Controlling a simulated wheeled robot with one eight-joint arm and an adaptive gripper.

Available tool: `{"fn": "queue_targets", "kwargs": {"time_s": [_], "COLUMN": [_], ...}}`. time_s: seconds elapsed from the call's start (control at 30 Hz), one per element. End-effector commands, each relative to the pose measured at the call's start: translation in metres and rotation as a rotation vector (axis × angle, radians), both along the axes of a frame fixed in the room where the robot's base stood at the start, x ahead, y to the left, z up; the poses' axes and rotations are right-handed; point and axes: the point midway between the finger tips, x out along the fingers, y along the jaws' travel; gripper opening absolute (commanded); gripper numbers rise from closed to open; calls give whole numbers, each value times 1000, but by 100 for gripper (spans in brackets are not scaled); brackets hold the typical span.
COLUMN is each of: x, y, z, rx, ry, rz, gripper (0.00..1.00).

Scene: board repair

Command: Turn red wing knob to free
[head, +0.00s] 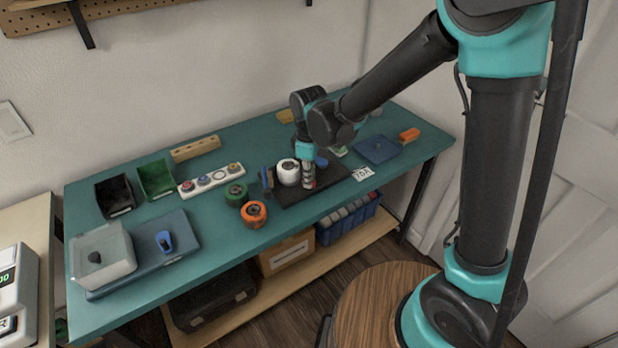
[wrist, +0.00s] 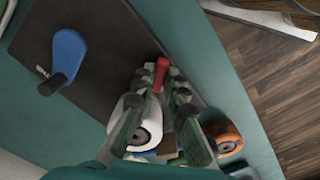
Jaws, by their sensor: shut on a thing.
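The red wing knob (wrist: 161,72) sits near the edge of a dark board (wrist: 110,42) in the wrist view. My gripper (wrist: 160,85) is shut on it, with the knob's red end showing beyond the fingertips. The rest of the knob is hidden between the fingers. In the head view my gripper (head: 309,182) points down at the front part of the dark board (head: 292,200), with only a speck of red visible. A blue knob (wrist: 68,58) with a dark post lies on the same board, apart from my gripper.
A white roll (head: 287,172) stands close to my gripper. Bare teal table (head: 215,245) shows at the front.

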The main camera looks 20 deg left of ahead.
Motion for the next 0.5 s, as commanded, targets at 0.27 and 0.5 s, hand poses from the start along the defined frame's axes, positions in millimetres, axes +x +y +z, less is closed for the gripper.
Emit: {"fn": "queue_targets", "kwargs": {"time_s": [0.27,0.5], "x": [0,0], "y": [0,0], "z": [0,0], "rx": [1,1], "ry": [-1,-1], "rz": [262,488], "gripper": [0,0]}}
